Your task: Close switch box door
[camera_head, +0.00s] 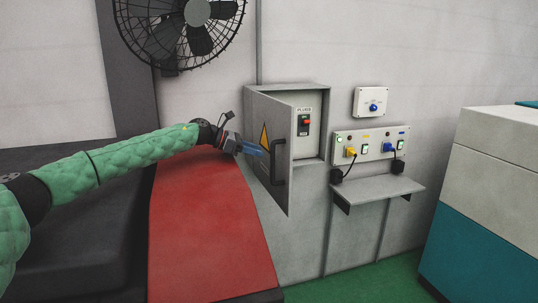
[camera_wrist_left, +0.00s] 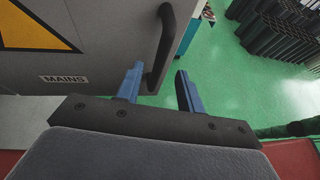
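The grey switch box (camera_head: 326,150) is on the wall, with its door (camera_head: 255,115) standing partly open and swung out from the left side. The door has a yellow warning triangle and a black handle (camera_head: 279,165) near its free edge. Inside is a panel with a red switch (camera_head: 306,122). My left gripper (camera_head: 262,150) is at the door's outer face, close to the handle. In the left wrist view its blue fingers (camera_wrist_left: 160,70) are apart, and the handle (camera_wrist_left: 163,45) shows between and beyond their tips. I cannot tell whether they touch it. My right gripper is out of view.
A wall fan (camera_head: 180,30) hangs at upper left. A socket panel (camera_head: 370,145) with plugs and a small shelf (camera_head: 380,188) are right of the box. A red surface (camera_head: 205,225) lies below my left arm. A grey and teal cabinet (camera_head: 485,205) stands at far right.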

